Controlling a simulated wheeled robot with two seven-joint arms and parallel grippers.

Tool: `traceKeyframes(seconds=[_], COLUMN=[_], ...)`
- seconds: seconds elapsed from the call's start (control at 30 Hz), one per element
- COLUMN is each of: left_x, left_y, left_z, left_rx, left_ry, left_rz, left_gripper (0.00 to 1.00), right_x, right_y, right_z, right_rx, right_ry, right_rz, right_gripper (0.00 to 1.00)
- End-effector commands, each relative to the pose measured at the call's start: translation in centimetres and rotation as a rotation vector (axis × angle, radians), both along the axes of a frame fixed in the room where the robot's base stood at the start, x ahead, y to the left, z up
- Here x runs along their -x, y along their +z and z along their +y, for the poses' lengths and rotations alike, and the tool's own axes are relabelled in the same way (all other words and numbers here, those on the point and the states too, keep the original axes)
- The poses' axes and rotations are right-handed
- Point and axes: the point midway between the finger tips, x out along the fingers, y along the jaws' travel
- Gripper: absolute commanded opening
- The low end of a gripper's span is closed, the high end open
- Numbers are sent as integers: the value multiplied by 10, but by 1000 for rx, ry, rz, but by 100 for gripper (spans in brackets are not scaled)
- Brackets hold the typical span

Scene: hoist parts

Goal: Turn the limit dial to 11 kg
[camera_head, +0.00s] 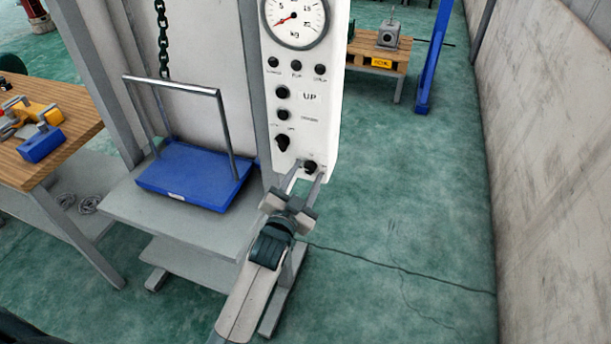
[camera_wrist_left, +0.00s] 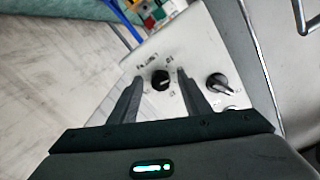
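The limit dial (camera_head: 310,167) is a small black knob at the bottom of the white control panel (camera_head: 330,110). It also shows in the left wrist view (camera_wrist_left: 160,80), with small printed marks around it. A light mark shows on the knob, but I cannot read its setting. My left gripper (camera_head: 309,178) is at the panel's lower end. Its fingers (camera_wrist_left: 160,78) are apart, one on each side of the dial, with gaps visible between knob and fingers. I cannot tell how far the fingertips are from the panel face. My right gripper is out of view.
A black selector knob (camera_head: 282,142) sits above the dial, near the left finger; several buttons and a round kg gauge (camera_head: 295,18) are higher up. A blue platform with a handle (camera_head: 195,175) stands on a grey shelf to the left. The floor on the right is clear.

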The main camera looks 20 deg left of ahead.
Motion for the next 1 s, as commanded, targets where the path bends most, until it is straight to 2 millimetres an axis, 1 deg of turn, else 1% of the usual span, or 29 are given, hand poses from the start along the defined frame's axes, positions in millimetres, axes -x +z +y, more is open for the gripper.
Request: traceKeyframes(seconds=[0.27,0.47,0.57,0.67,0.77,1.0], left_x=[0,8,18,32,50,99], left_y=[1,-1,-2,-2,-3,-3], left_z=[0,0,0,1,1,3], left_rx=[-1,-1,-1,-1,-1,0], left_ry=[-1,0,0,0,-1,-1], left_rz=[-2,-1,0,-1,0,0], left_gripper=[43,43,43,43,43,43], right_x=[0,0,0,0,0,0], right_y=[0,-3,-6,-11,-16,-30], right_z=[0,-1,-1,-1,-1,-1], right_rx=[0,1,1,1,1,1], right_ry=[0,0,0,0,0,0], right_rz=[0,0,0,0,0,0], right_gripper=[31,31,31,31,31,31])
